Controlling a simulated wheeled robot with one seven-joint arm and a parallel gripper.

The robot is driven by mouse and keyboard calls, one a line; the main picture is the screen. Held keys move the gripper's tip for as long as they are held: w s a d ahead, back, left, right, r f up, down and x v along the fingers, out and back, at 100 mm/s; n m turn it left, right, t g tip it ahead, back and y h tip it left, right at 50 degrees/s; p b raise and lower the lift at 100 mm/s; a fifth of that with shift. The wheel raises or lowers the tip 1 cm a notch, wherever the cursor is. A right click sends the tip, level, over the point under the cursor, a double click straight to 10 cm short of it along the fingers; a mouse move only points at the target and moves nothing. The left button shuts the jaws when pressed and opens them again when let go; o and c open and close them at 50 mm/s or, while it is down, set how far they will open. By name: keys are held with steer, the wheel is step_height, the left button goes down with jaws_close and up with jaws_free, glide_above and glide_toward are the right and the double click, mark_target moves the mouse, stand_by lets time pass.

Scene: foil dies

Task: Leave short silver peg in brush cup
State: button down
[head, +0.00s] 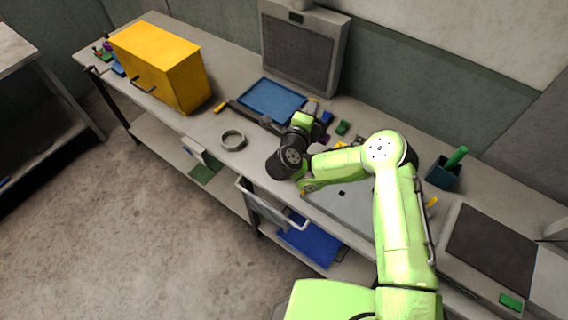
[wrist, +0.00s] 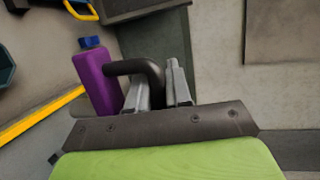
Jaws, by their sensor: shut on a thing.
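My gripper (wrist: 158,88) is shut on a dark bent bar (wrist: 130,67) that passes between its two pale grey fingers and curves off to the left. I cannot tell what the bar belongs to. In the head view my arm reaches over the middle of the workbench, and the fingertips are too small to make out. A dark teal cup (head: 439,177) with a green cylinder (head: 457,156) standing in it is on the bench to the right of my arm; it may be the brush cup. I cannot pick out a short silver peg in either view.
A purple bottle (wrist: 92,80) with a blue cap stands just left of my fingers. A grey panel (head: 300,50) stands behind the tray.

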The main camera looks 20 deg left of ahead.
steer(key=w+a, duration=0.1)
steer(key=a, duration=0.7)
steer(key=shift+w+a, duration=0.15)
steer(key=shift+w, duration=0.05)
stand_by(0.4)
stand_by(0.4)
step_height(320, 180, down, 17)
steer(key=b, duration=0.9)
steer(key=shift+r+b, duration=0.15)
steer(key=shift+b, duration=0.15)
stand_by(2.4)
steer(key=w+d+b, duration=0.2)
steer(key=w, duration=0.4)
stand_by(1.2)
steer(key=shift+w, duration=0.1)
